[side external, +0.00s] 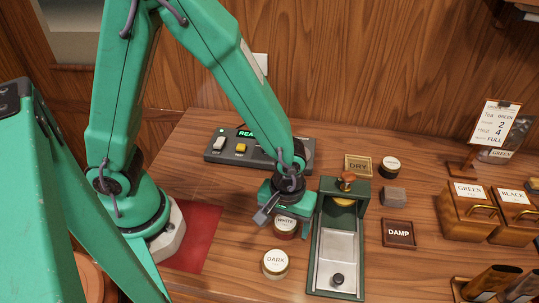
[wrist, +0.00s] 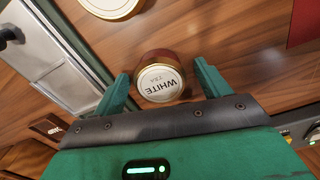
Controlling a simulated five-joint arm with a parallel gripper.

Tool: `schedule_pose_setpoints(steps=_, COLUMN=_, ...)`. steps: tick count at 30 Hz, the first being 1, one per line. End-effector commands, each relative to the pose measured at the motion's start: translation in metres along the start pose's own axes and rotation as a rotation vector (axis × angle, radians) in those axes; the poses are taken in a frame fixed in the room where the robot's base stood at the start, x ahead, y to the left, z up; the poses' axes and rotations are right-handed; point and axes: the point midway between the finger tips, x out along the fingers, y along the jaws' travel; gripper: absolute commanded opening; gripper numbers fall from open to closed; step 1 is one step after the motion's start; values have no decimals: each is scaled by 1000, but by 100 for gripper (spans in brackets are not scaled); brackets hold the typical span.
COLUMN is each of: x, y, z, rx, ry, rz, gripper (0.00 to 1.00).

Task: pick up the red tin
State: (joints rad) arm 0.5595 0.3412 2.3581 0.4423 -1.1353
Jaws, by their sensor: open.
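The red tin (side external: 286,228) is a short round tin with dark red sides and a cream lid lettered WHITE. It stands on the wooden table just left of the green press frame, partly hidden by my gripper (side external: 276,208) in the side view. In the wrist view the red tin (wrist: 160,82) appears between the two green fingers of my gripper (wrist: 161,75), with a gap to each finger. The jaws are open and empty. I cannot tell exactly how far the fingertips are above the table.
A tin lettered DARK (side external: 276,264) stands close in front of the red tin. The green press frame (side external: 314,255) with its metal tray is close on the right. A control box (side external: 225,158) lies behind. A red mat (side external: 196,240) is left. DRY (side external: 358,165) and DAMP (side external: 398,233) trays are further right.

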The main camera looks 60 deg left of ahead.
Motion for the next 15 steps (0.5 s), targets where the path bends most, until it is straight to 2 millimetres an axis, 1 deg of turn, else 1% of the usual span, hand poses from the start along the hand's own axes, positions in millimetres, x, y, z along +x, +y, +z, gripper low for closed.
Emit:
schedule_pose_setpoints(steps=9, x=0, y=0, z=0, rx=0, ry=0, rz=0, gripper=75)
schedule_pose_setpoints(steps=14, x=0, y=0, z=0, rx=0, ry=0, rz=0, gripper=44)
schedule_pose_setpoints(steps=15, x=0, y=0, z=0, rx=0, ry=0, rz=0, gripper=36)
